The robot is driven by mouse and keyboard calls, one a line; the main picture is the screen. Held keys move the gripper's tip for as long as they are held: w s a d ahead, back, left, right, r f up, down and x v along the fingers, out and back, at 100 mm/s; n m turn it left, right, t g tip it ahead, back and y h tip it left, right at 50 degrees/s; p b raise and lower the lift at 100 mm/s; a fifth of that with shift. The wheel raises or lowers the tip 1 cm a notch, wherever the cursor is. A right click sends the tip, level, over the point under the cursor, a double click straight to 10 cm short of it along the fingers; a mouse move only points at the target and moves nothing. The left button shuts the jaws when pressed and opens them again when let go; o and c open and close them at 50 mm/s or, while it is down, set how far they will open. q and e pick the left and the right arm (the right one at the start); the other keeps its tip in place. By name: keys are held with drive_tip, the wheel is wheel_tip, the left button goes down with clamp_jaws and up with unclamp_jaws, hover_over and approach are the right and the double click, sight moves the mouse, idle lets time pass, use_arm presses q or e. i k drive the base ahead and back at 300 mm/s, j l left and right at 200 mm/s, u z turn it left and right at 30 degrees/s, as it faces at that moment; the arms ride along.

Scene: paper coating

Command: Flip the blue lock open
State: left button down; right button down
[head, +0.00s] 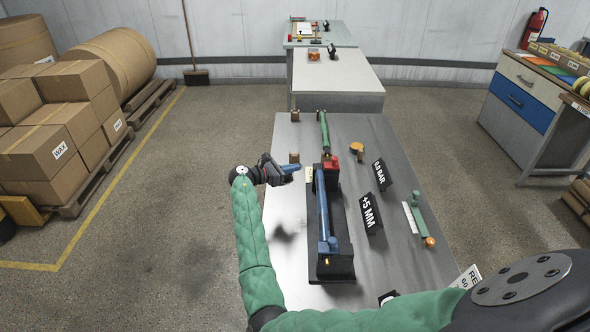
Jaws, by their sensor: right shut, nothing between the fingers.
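The blue lock (322,205) is a long blue bar on a dark fixture (340,235) in the middle of the metal table. It runs lengthwise along the fixture, with its near end at a small blue block. A red block (331,169) sits at the fixture's far end. My right gripper (296,168) is shut and empty, just left of the far end of the blue bar. It points right, and a small gap appears between it and the bar. My left gripper is out of view.
A green-handled tool (324,132) lies beyond the fixture. Black signs marked "+5 MM" (370,214) and "0.0 BAR" (382,175) stand to its right, near another green tool (419,215). The table's (284,270) left strip is mostly clear.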

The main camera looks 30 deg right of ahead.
sight(330, 247)
drive_tip(key=i+j, duration=0.1)
drive_tip(key=j, duration=1.4)
